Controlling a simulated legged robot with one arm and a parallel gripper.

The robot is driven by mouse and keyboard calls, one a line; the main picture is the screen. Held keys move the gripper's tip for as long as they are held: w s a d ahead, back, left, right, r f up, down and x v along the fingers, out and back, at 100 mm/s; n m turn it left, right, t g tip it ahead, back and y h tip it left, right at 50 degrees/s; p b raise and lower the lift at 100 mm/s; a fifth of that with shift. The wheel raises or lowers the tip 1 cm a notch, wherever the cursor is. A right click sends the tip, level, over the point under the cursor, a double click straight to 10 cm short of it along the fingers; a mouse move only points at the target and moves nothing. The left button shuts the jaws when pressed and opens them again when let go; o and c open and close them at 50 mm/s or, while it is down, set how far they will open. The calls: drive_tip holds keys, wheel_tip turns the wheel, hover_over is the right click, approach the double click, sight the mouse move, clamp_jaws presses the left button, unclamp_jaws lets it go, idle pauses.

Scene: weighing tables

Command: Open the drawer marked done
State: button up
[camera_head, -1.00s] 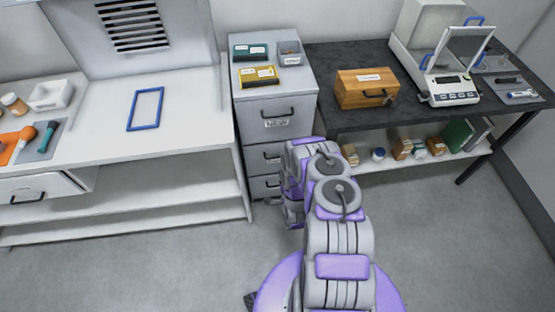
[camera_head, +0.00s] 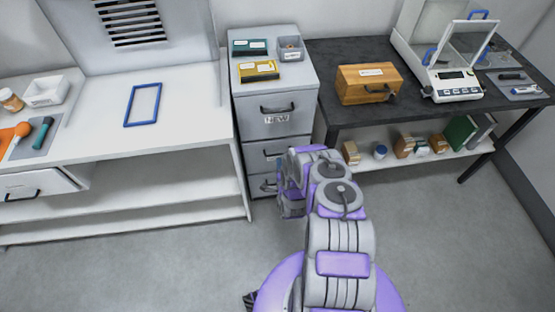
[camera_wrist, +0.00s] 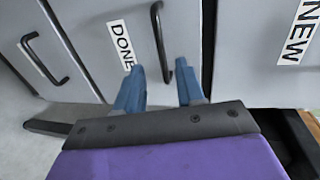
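The drawer marked DONE (camera_wrist: 92,28) is shut in the wrist view, with its white label and a dark bar handle (camera_wrist: 157,38). It is the middle drawer of the grey cabinet in the head view (camera_head: 255,152), partly hidden by my arm. My gripper (camera_wrist: 160,88) is open in the wrist view, its two blue fingers pointing at the drawer front. The handle's lower end lies between the fingertips, closer to the right one. I cannot tell whether they touch. In the head view my arm hides the fingertips.
The NEW drawer (camera_head: 293,125) above and the bottom drawer (camera_head: 258,185) are shut. A partly open drawer (camera_head: 45,186) juts from the white bench at left. A dark table (camera_head: 330,50) with a wooden box (camera_head: 368,85) stands at right. The grey floor (camera_head: 170,265) before the cabinet is clear.

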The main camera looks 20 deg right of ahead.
drive_tip(key=b+x, duration=0.1)
drive_tip(key=x, duration=0.5)
drive_tip(key=shift+w+b, duration=0.3)
drive_tip(key=shift+d, duration=0.1)
drive_tip(key=c, duration=0.6)
clamp_jaws()
drive_tip(key=shift+s+f, duration=0.1)
